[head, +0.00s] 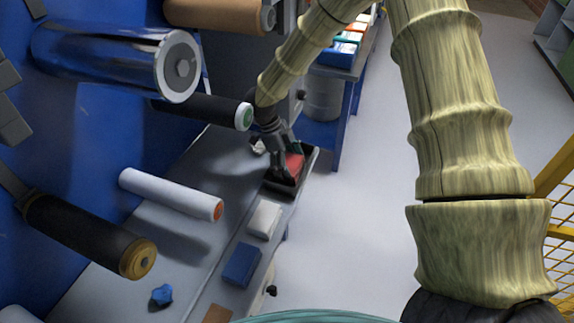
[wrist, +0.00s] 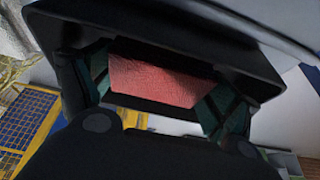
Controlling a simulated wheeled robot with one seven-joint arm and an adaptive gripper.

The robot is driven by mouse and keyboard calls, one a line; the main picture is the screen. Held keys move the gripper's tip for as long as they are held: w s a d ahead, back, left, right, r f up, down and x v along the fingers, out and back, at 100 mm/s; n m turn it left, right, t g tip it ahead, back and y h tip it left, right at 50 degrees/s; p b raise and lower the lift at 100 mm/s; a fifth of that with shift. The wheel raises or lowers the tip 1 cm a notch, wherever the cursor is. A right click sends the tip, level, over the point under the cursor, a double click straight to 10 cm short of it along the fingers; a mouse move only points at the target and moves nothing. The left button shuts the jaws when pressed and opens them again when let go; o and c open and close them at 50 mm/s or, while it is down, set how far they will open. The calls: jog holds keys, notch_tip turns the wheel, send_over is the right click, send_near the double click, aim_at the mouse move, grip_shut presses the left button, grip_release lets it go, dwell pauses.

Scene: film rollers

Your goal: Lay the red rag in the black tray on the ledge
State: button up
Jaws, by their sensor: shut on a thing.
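The red rag (head: 294,166) is between the fingers of my gripper (head: 287,162) in the head view. The black tray (head: 281,188) is on the ledge, directly under and around the gripper's tips. In the wrist view the rag (wrist: 158,80) spans between my two green-sided fingers, and my gripper (wrist: 160,88) is shut on it. The tray's dark wall (wrist: 170,42) frames the rag there. The rag appears within the tray's outline; I cannot tell whether it touches the tray floor.
On the ledge, nearer than the tray, are a white block (head: 265,219), a blue block (head: 241,264) and a brown piece (head: 217,314). A crumpled blue rag (head: 162,295) lies to the left. Several rollers, including a white one (head: 170,193), jut from the blue panel. Floor right of the ledge is clear.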

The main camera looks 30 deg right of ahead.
jog(key=shift+f, duration=0.1)
jog(key=o, duration=0.7)
jog(key=shift+f, duration=0.1)
jog(key=v, duration=0.8)
jog(key=shift+p, duration=0.45)
jog(key=shift+f, duration=0.1)
